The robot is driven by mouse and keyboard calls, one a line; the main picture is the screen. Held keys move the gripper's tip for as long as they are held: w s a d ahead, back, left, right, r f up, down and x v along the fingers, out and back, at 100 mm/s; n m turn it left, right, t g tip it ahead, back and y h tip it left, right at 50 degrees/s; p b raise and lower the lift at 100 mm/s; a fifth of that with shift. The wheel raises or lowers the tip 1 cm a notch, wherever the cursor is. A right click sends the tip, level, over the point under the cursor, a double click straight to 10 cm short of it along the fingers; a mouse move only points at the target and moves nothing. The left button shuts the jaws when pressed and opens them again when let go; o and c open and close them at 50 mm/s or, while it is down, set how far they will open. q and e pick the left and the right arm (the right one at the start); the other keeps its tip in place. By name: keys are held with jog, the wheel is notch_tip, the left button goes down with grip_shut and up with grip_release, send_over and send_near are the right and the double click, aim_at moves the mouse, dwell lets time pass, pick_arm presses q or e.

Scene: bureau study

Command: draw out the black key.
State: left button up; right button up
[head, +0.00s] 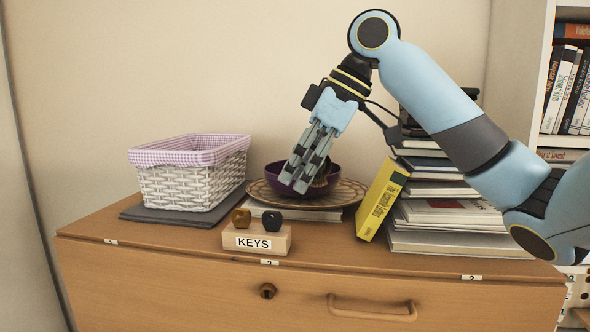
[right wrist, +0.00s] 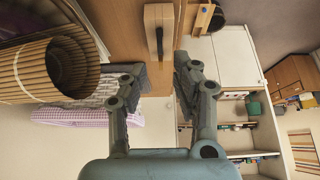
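The black key (head: 272,220) shows its dark rounded head on top of the wooden key block (head: 284,241), which has a white KEYS label. A brown key (head: 241,217) stands to its left on the same block. The shafts of both keys are hidden. My right gripper (head: 300,178) hangs above and behind the block, fingers pointing down, apart from the keys. In the right wrist view its fingers (right wrist: 162,75) are spread with nothing held between them. A wooden piece with a dark part shows beyond them; I cannot tell if it is the key block. My left gripper is not in view.
A white basket with checked lining (head: 190,185) stands at left. A purple bowl (head: 330,180) on a brown plate (head: 350,193) is behind the gripper. A yellow book (head: 382,202) leans on stacked books (head: 445,240) at right. The cabinet top (head: 160,239) is clear at front left.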

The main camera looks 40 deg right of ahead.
aim_at(276, 212)
jog(key=b+x, duration=0.3)
jog(key=x, duration=0.1)
jog(key=shift+f, duration=0.15)
jog(key=shift+w+a+f+b, duration=0.15)
jog(key=shift+w+f+b, duration=0.1)
jog(key=shift+f+b, duration=0.2)
jog(key=shift+w+a+f+p, duration=0.25)
jog(key=shift+f+p, duration=0.25)
jog(key=shift+p, duration=0.05)
jog(key=shift+w+a+f, duration=0.1)
jog(key=shift+f, duration=0.15)
jog(key=shift+w+f, duration=0.1)
jog(key=shift+f, duration=0.15)
jog(key=shift+w+a+f, duration=0.1)
jog(key=shift+f, duration=0.05)
jog(key=c, duration=0.5)
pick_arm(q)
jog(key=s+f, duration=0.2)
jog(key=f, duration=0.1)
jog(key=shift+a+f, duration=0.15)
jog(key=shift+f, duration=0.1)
pick_arm(e)
grip_shut()
